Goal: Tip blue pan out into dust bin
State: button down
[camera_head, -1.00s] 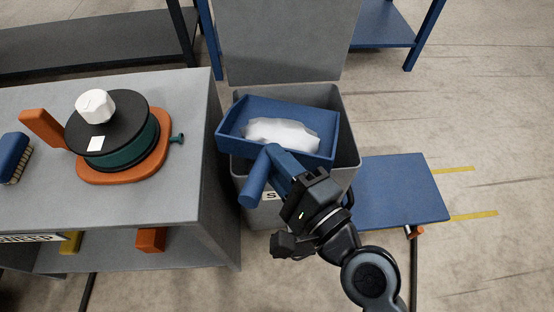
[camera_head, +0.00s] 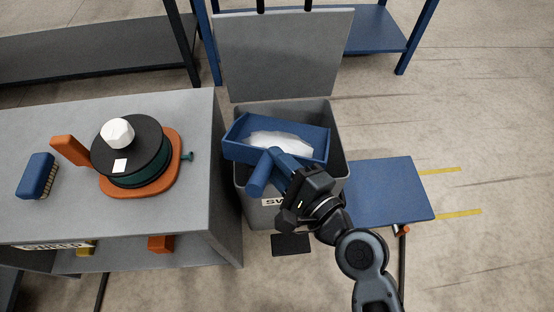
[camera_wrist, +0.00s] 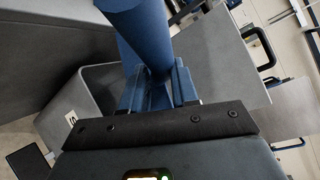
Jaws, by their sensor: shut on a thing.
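The blue pan (camera_head: 312,133) is over the open mouth of the grey dust bin (camera_head: 337,150) in the head view. A white heap (camera_head: 280,141) lies in the pan, which looks roughly level. My gripper (camera_head: 286,168) is shut on the pan's blue handle (camera_head: 260,177), which also shows in the wrist view (camera_wrist: 140,30). The bin's lid (camera_head: 285,55) stands open behind it. The bin wall and part of its label show in the wrist view (camera_wrist: 85,95). The bin's inside is mostly hidden by the pan.
A grey bench (camera_head: 60,115) stands to the left, close to the bin. It carries a dark reel (camera_head: 140,150) on an orange base and a blue brush (camera_head: 38,175). A low blue platform (camera_head: 385,190) is right of the bin. A dark pedal (camera_head: 291,244) lies at its front.

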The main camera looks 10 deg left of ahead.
jog(key=shift+w+d+r+m+g+h+p, duration=0.15)
jog(key=shift+w+r+m+g+p, duration=0.65)
jog(key=shift+p, duration=1.45)
jog(key=shift+w+a+r+n+t+h+p, duration=0.1)
jog(key=shift+w+r+t+h+p, duration=0.2)
jog(key=shift+r+p, duration=1.5)
jog(key=shift+w+d+r+m+g+h+p, duration=0.1)
jog(key=shift+w+r+m+g+p, duration=0.4)
jog(key=shift+p, duration=2.2)
jog(key=w+r+m+g+p, duration=0.3)
jog(key=w+r+g+p, duration=0.1)
jog(key=w+p, duration=0.6)
jog(key=shift+d+r+h+p, duration=0.3)
jog(key=shift+r+h+p, duration=0.15)
jog(key=shift+p, duration=0.6)
